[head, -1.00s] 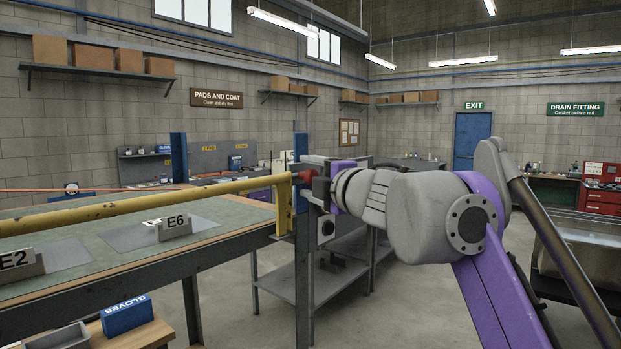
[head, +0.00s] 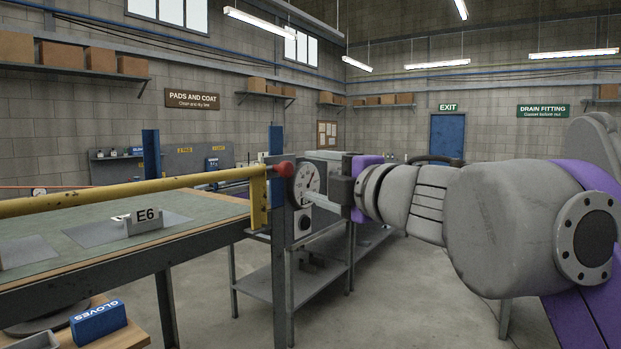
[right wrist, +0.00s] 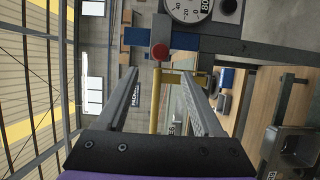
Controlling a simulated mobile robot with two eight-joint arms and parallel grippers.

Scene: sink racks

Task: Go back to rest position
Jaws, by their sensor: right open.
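My right gripper (head: 310,197) comes in from the right in the head view, just right of a red knob (head: 285,169) at the end of a yellow bar (head: 130,190). A round dial gauge (head: 305,182) shows directly behind the fingers. In the right wrist view my right gripper (right wrist: 158,74) is open, with nothing between its fingers. The red knob (right wrist: 159,51) and yellow bar (right wrist: 155,105) lie beyond the fingertips, apart from them as far as I can see. My left gripper is not in view.
A bench with a green top (head: 60,262) and an E6 marker (head: 145,221) stands at left, below the yellow bar. A blue gloves box (head: 98,321) sits lower left. A grey shelf unit (head: 290,273) stands behind the post. Floor right of it (head: 430,290) is clear.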

